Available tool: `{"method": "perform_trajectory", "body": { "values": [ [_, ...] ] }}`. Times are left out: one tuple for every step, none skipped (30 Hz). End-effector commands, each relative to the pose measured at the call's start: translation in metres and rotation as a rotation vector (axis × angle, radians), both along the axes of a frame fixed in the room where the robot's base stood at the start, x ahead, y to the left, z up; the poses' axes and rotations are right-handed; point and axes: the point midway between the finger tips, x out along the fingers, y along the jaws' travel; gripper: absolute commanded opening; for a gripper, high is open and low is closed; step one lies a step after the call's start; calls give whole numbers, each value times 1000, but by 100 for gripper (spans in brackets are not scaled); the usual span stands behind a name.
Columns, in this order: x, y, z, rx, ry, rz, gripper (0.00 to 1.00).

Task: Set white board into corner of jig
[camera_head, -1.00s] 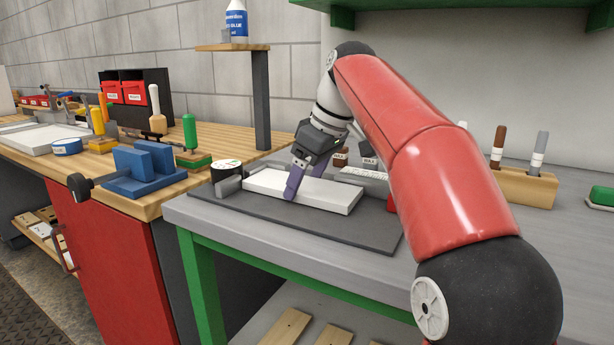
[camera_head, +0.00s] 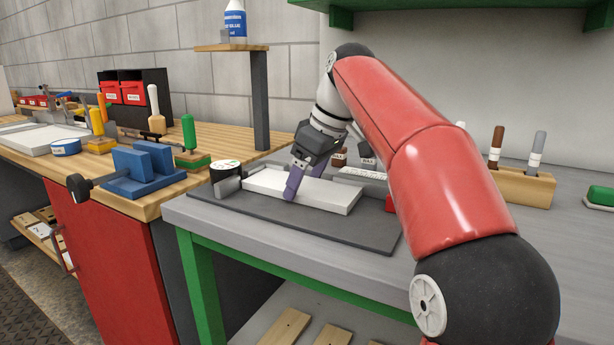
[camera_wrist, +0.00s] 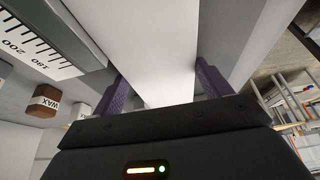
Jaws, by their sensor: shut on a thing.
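The white board (camera_head: 325,194) is a long flat slab over the dark grey mat on the grey bench. Its left end is close to a grey metal block (camera_head: 228,187), which may be part of the jig; I cannot tell whether they touch. My gripper (camera_head: 296,182) is shut on the board across its width, with purple fingers on its two long sides. In the wrist view the board (camera_wrist: 155,50) runs between both fingers. The board's underside is hidden, so I cannot tell whether it rests flat.
A black round tape-like item (camera_head: 226,168) stands behind the grey block. A steel ruler (camera_head: 362,174) lies behind the board. A red item (camera_head: 390,204) is at the board's right. The dark mat (camera_head: 300,222) is clear in front. A blue vise (camera_head: 145,170) stands on the wooden bench at left.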

Motion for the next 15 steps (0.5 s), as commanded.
{"method": "perform_trajectory", "body": {
  "values": [
    [2, 2, -2, 1, 2, 0, 49],
    [3, 2, -2, 1, 2, 0, 49],
    [3, 2, -2, 1, 2, 0, 49],
    [3, 2, -3, 1, 2, 0, 49],
    [3, 2, -3, 1, 2, 0, 49],
    [3, 2, -3, 2, 1, 0, 49],
    [3, 2, -3, 2, 1, 0, 49],
    [3, 2, -3, 2, 1, 0, 81],
    [3, 2, -3, 1, 2, 0, 86],
    [3, 2, -3, 1, 2, 0, 90],
    [2, 2, -3, 1, 2, 0, 94],
    [2, 2, -3, 1, 2, 0, 99],
    [2, 2, -3, 0, 2, 0, 100],
    [2, 2, -2, 0, 2, 0, 100],
    [2, 2, -2, 0, 2, 0, 100]
  ]
}}
